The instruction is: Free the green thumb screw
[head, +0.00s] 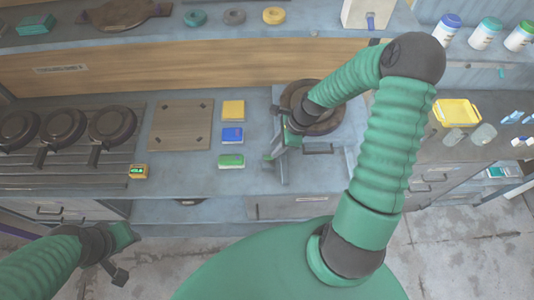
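A press with a round dark brown plate (345,113) stands on the counter right of centre, partly covered by my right arm. A green upright part (281,168) shows at its front left. I cannot make out the green thumb screw as a separate part; it may be hidden by my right gripper or blend into the green there. My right gripper (287,135) is at the left side of the round plate, close above the green part. Its fingers are too small and overlapped to read. My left gripper (126,257) is low at the left, in front of the counter, with its fingers apart and nothing between them.
Several dark round pans (62,126) sit on a slatted rack at left. A brown board (181,125) and yellow (233,110), blue (231,134) and green (231,160) boxes lie left of the press. A yellow tray (458,112) is at right. Counter between boxes and press is clear.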

